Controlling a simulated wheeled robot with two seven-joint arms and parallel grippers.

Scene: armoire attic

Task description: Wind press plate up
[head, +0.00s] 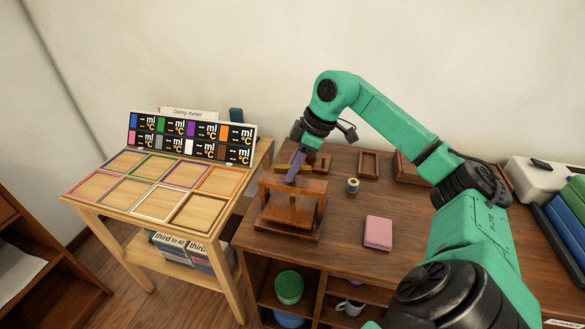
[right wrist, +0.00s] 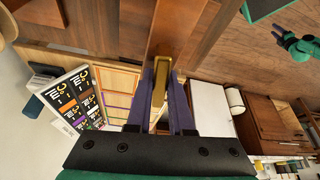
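The wooden press (head: 290,212) stands at the front left of the dark desk, with a flat top beam on posts over its base. A brass-coloured bar handle (head: 318,168) lies level above the beam. My right gripper (head: 291,178) points down at this handle from above. In the right wrist view its purple fingers (right wrist: 161,75) stand close on both sides of a brass piece (right wrist: 160,88), with no clear gap at the tips. The screw and the plate's height are mostly hidden.
A pink block (head: 378,232), a small spool (head: 352,186) and a wooden tray (head: 369,164) are on the desk right of the press. A light wood stand (head: 100,220) with coloured frames and a sign board (head: 190,135) is at left.

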